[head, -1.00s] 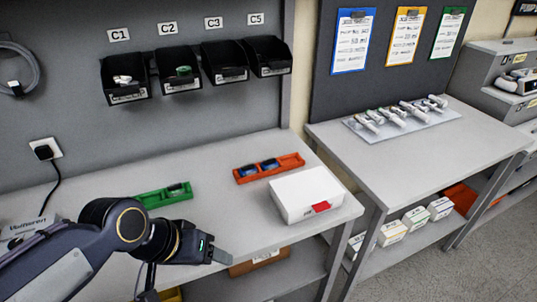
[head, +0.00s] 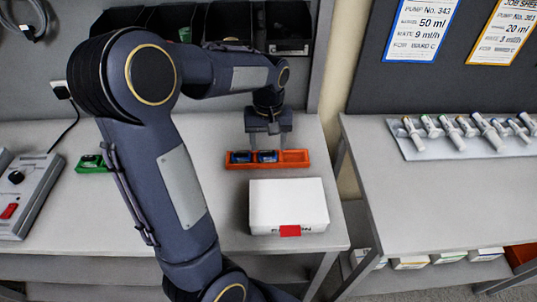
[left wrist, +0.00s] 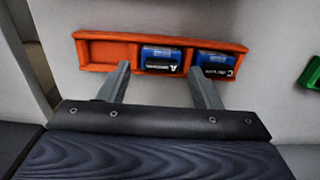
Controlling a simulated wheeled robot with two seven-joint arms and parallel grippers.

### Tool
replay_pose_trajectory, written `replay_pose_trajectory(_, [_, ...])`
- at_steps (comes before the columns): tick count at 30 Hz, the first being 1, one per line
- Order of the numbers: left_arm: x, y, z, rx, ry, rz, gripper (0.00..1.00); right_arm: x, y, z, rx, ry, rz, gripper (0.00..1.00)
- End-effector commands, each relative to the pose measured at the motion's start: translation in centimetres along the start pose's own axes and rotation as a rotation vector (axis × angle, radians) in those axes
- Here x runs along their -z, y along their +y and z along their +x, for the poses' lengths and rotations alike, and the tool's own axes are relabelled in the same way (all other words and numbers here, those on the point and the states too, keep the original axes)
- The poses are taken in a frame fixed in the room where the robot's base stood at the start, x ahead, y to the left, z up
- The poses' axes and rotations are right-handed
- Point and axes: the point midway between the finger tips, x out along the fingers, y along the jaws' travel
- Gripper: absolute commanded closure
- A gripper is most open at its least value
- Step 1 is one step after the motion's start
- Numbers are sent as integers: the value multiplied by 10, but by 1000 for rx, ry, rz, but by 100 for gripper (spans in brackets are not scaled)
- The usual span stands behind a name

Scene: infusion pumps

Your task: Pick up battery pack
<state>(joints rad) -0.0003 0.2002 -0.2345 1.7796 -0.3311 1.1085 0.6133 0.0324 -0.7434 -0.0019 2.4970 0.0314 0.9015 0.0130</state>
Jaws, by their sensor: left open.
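Two blue-and-black battery packs lie in the orange tray (head: 294,165) on the bench. In the left wrist view the tray (left wrist: 107,67) has a middle pack (left wrist: 162,54), marked A, a right pack (left wrist: 214,59), marked C, and an empty left compartment. In the head view the packs (head: 267,156) and (head: 240,157) sit in the middle and left compartments. My left gripper (head: 268,140) is open above the tray. In the left wrist view its fingertips (left wrist: 160,67) are to either side of the middle pack, with nothing held. My right gripper is not in view.
A white box (head: 288,202) with a red tab stands just in front of the orange tray. A green tray (head: 92,163) and a grey device (head: 25,192) are on the left. Black bins (head: 289,28) hang behind. A second table (head: 430,190) stands right.

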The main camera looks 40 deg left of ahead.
Motion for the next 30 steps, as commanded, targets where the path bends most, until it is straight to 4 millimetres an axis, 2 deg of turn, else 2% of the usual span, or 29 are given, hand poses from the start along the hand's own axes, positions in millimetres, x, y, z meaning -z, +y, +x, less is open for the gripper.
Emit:
replay_pose_trajectory(3, [-2, -2, 19, 3, -5, 0, 42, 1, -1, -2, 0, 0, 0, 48])
replay_pose_trajectory(6, [-2, -2, 28, 1, -2, 0, 42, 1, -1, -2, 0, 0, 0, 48])
replay_pose_trajectory(14, [-1, -1, 32, -1, 0, 1, 42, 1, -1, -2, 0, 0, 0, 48])
replay_pose_trajectory(23, [-1, -1, 31, -1, 0, 1, 78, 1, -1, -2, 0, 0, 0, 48])
replay_pose_trajectory(30, [-1, -1, 30, -2, 1, 1, 78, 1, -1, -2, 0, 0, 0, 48])
